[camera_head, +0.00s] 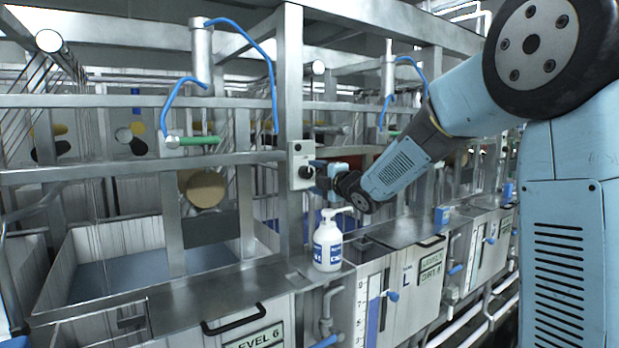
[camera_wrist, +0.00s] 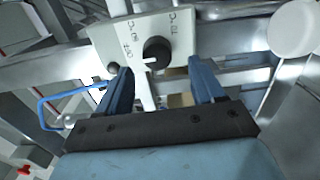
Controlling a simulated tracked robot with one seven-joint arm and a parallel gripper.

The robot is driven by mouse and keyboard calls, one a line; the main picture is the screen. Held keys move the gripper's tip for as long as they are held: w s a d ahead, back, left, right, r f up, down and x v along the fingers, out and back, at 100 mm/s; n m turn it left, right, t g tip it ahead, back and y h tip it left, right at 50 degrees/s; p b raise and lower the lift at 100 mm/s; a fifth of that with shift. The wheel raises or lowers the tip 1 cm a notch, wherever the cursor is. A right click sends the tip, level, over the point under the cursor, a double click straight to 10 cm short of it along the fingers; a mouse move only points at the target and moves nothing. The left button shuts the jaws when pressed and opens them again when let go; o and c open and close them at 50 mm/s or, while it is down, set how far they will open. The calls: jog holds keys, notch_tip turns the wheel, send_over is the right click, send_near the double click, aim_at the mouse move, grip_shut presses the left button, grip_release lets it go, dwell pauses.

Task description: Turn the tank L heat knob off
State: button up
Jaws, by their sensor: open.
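The heat knob (camera_wrist: 157,51) is a round black knob with a white pointer mark, on a pale control plate (camera_wrist: 183,33) with printed markings. In the head view the knob (camera_head: 305,172) sits on a pale box (camera_head: 299,155) on the metal upright, and my gripper (camera_head: 318,176) is close to its right side. In the wrist view my gripper (camera_wrist: 160,80) has two blue fingers spread apart, with the knob just beyond and between their tips. I cannot tell whether the fingers touch it. A smaller dark round part (camera_wrist: 113,68) sits near the left finger.
A white bottle (camera_head: 327,243) with a blue label stands on the metal ledge (camera_head: 262,273) below my gripper. An open tank (camera_head: 120,268) lies to the left. Metal rails (camera_head: 140,171) run beside the control box.

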jog(key=v, duration=1)
